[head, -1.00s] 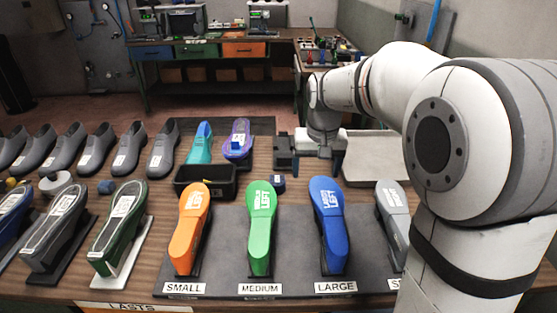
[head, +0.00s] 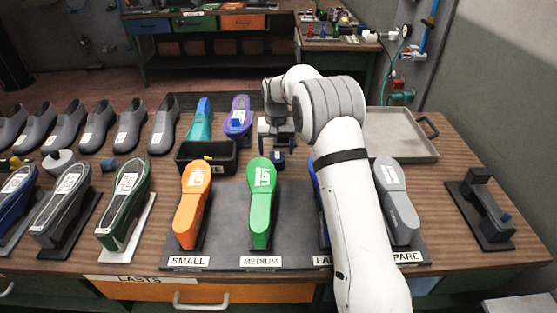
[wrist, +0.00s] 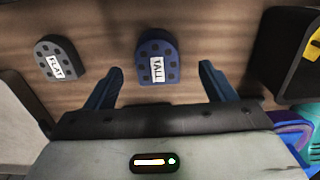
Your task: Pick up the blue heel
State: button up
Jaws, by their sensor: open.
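The blue heel (wrist: 157,58) is a small dark blue block with dark dots and a TALL label, lying on the wooden table in the wrist view. In the head view the blue heel (head: 278,160) lies just right of the black bin. My gripper (head: 276,147) is over the heel's area, pointing down, open and empty. In the wrist view the fingertips of my gripper (wrist: 162,72) stand either side of the heel's line, with the heel appearing just beyond and between them. Contact is not seen. A grey heel (wrist: 60,59) labelled FLAT lies to the left.
The black bin (head: 190,167) is close on the gripper's left; its edge shows in the wrist view (wrist: 277,60). Orange (head: 190,205) and green (head: 261,200) lasts stand in front. My arm hides most of the LARGE blue last. A grey tray (head: 402,146) sits to the right.

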aim_at(277, 156)
jog(key=shift+w+d+f+p, duration=0.1)
jog(key=shift+f+p, duration=0.25)
jog(key=shift+f, duration=0.8)
jog(key=shift+w+d+f+p, duration=0.1)
jog(key=shift+f+p, duration=0.25)
jog(key=shift+f, duration=0.8)
jog(key=c, duration=1.1)
